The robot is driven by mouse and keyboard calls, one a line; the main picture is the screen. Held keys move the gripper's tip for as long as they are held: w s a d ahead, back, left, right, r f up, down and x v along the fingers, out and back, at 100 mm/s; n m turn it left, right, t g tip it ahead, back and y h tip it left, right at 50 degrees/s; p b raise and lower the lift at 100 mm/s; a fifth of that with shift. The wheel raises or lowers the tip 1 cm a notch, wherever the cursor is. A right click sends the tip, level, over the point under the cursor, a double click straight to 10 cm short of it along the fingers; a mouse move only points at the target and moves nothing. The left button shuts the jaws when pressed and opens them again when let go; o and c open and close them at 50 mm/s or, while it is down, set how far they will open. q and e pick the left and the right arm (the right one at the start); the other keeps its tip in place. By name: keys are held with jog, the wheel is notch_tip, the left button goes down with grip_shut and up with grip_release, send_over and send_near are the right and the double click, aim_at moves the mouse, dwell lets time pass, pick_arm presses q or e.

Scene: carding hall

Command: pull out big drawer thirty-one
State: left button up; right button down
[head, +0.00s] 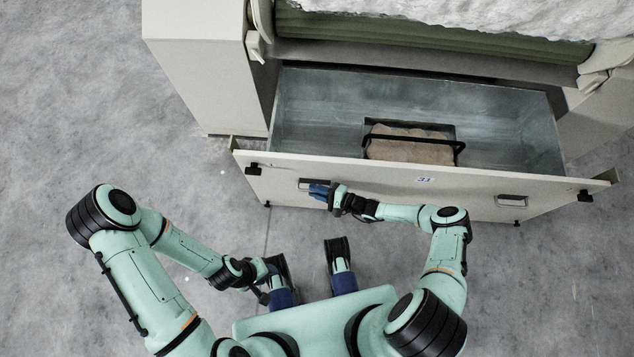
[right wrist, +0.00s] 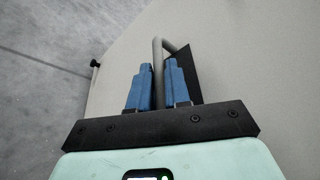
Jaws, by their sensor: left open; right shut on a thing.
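The big drawer (head: 425,198) has a pale front with a blue "31" label, and stands open from the machine with its grey metal inside showing. My right gripper (head: 320,192) is at the left handle (head: 303,185) of its front. In the right wrist view, the blue fingers (right wrist: 158,88) are shut on a grey handle bar (right wrist: 159,55) in front of a dark recess. A second handle (head: 511,201) on the right of the front is free. My left gripper (head: 271,271) is open, low and apart from the drawer; its fingers are hard to make out.
A tan bundle (head: 410,150) lies inside the drawer beside a black bar. White fluffy fibre (head: 480,14) and a green roll (head: 420,36) lie above. A pale cabinet (head: 205,65) stands at left. The grey floor (head: 90,110) at left is clear.

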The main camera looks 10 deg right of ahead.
jog(key=shift+s, duration=0.2)
jog(key=c, duration=1.4)
grip_release()
jog(key=shift+f, duration=0.1)
jog(key=shift+c, duration=0.2)
jog(key=shift+d, duration=0.1)
jog(key=shift+s+d+r, duration=0.2)
jog(key=shift+d, duration=0.1)
jog(key=p+v, duration=0.1)
jog(key=v, duration=1.1)
jog(key=shift+s+d+p, duration=0.15)
jog(key=shift+d+p, duration=0.05)
jog(key=shift+p, duration=0.1)
